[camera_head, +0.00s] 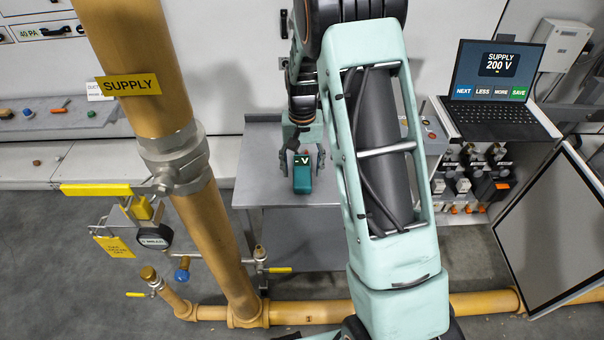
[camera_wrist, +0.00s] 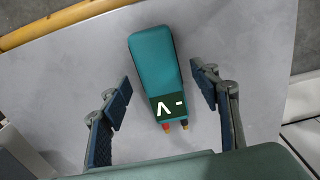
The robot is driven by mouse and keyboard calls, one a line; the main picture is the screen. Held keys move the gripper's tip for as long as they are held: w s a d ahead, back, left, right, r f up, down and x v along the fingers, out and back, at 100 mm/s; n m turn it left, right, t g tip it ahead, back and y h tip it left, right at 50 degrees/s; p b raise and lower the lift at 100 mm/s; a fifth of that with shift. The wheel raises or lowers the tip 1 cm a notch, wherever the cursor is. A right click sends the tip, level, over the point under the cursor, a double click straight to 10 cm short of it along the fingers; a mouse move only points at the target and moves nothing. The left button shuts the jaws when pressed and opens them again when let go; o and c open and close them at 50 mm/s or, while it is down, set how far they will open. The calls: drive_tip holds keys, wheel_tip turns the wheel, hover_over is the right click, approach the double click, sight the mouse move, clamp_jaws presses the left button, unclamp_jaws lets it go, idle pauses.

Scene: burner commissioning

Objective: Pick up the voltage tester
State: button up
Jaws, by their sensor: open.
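The voltage tester (camera_head: 302,175) is a small teal box with a dark display end marked in white. It lies on the grey metal table (camera_head: 265,188). In the wrist view the tester (camera_wrist: 154,62) lies at a slight tilt, with a red and a dark tip at its near end. My gripper (camera_wrist: 162,93) is open, with one blue-padded finger on each side of the tester and a gap on both sides. In the head view my gripper (camera_head: 302,158) is over the tester's far end. I cannot tell its exact height above the table.
A yellow gas pipe (camera_head: 150,75) with a SUPPLY label stands left of the table, and another pipe (camera_head: 310,312) runs low in front. A laptop (camera_head: 492,85) reading SUPPLY 200 V stands at right above a rack of small parts (camera_head: 470,178). The tabletop around the tester is clear.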

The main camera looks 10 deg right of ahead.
drive_tip(key=shift+f, duration=0.65)
drive_tip(key=shift+c, duration=0.6)
drive_tip(key=c, duration=1.3)
drive_tip(key=shift+r, duration=0.2)
drive_tip(key=shift+c, duration=0.2)
